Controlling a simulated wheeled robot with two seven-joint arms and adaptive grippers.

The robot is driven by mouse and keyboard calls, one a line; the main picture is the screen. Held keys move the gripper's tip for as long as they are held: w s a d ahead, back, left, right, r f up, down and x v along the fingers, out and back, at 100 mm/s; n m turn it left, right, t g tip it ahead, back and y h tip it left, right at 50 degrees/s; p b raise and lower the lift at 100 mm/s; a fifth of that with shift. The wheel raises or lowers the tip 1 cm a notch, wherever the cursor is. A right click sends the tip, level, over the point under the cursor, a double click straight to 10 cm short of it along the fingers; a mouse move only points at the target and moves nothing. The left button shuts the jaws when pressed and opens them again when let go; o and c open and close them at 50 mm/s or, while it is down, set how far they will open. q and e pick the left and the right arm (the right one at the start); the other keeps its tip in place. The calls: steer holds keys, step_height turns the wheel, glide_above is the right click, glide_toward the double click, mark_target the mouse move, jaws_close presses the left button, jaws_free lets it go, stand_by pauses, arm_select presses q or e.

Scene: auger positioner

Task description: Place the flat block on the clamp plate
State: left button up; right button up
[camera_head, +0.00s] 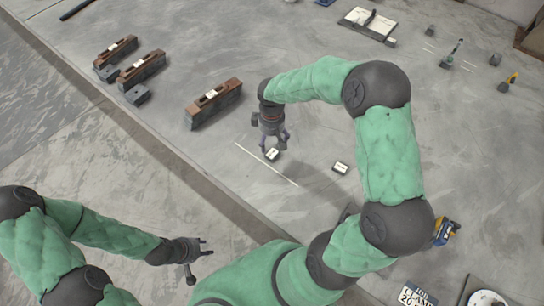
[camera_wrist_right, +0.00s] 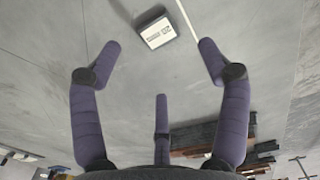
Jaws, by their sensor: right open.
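A small dark block (camera_head: 272,154) with a white label on top lies on the grey surface just below my right gripper. It also shows as a labelled block (camera_wrist_right: 157,32) in the right wrist view, ahead of the fingers and apart from them. A second labelled block (camera_head: 341,168) lies to its right. I cannot tell which is the flat block. My right gripper (camera_head: 272,142) is open and empty, its three fingers spread (camera_wrist_right: 160,75). My left gripper (camera_head: 204,248) has its fingers apart and empty, at the lower left. I cannot identify the clamp plate with certainty.
Long brown-topped fixtures (camera_head: 213,103) stand left of my right gripper, with more (camera_head: 141,69) further left. A white line (camera_head: 265,164) runs beside the labelled block. A sign reading CLAMP (camera_head: 413,296) is at the bottom right. A white board (camera_head: 367,24) lies at the back.

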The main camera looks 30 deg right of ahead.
mark_target(272, 153)
step_height(272, 153, down, 4)
steer(key=shift+r+b, duration=0.15)
steer(key=shift+b, duration=0.25)
steer(key=shift+w+d+f+b, duration=0.15)
steer(key=shift+f+b, duration=0.75)
steer(key=shift+f, duration=1.75)
steer(key=shift+r, duration=0.1)
steer(key=shift+c, duration=0.3)
jaws_close()
steer(key=shift+r, duration=0.1)
